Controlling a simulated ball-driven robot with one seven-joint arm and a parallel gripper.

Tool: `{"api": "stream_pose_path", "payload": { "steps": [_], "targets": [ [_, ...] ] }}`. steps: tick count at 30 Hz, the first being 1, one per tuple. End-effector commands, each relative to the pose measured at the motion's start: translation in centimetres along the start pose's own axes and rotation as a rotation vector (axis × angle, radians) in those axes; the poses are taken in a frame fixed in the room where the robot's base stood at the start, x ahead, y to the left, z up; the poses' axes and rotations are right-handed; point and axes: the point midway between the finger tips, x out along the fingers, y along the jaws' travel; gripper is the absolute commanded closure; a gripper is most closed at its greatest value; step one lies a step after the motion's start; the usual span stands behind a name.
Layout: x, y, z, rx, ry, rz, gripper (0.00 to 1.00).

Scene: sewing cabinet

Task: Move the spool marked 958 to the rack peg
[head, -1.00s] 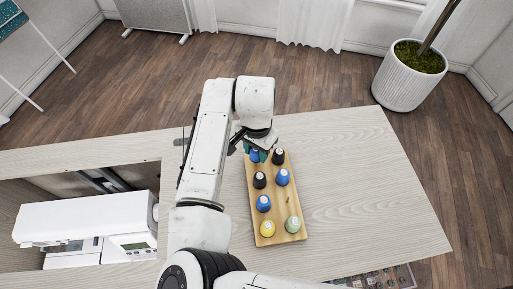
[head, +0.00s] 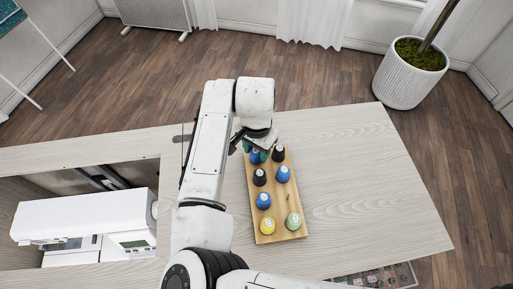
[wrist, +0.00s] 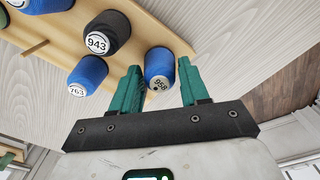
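The spool marked 958 is blue; it stands at the far left end of the wooden rack (head: 277,211), partly hidden by my gripper in the head view. In the wrist view the 958 spool (wrist: 159,67) stands between the two green fingers of my gripper (wrist: 162,80). The fingers are apart, with a gap on the right side of the spool; on the left I cannot tell if one touches. A bare rack peg (head: 289,198) shows in the right row, and in the wrist view as a short wooden peg (wrist: 34,48).
Black spool 943 (wrist: 105,36) and blue spool 763 (wrist: 88,75) stand close to my gripper. A black spool (head: 278,153) is beside it. A yellow spool (head: 267,226) and a green spool (head: 293,222) stand at the near end. The table (head: 365,195) right of the rack is clear.

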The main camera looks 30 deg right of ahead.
Motion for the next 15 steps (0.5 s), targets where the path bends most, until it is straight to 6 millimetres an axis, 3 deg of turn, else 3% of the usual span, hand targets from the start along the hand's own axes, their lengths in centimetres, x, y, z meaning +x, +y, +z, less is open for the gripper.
{"api": "stream_pose_path", "payload": {
  "steps": [7, 15],
  "targets": [
    [-0.01, 0.0, 0.0, 0.0, 0.0, 0.0, 0.31],
    [-0.14, -0.02, 0.0, 0.0, 0.0, 0.0, 0.31]
  ]
}}
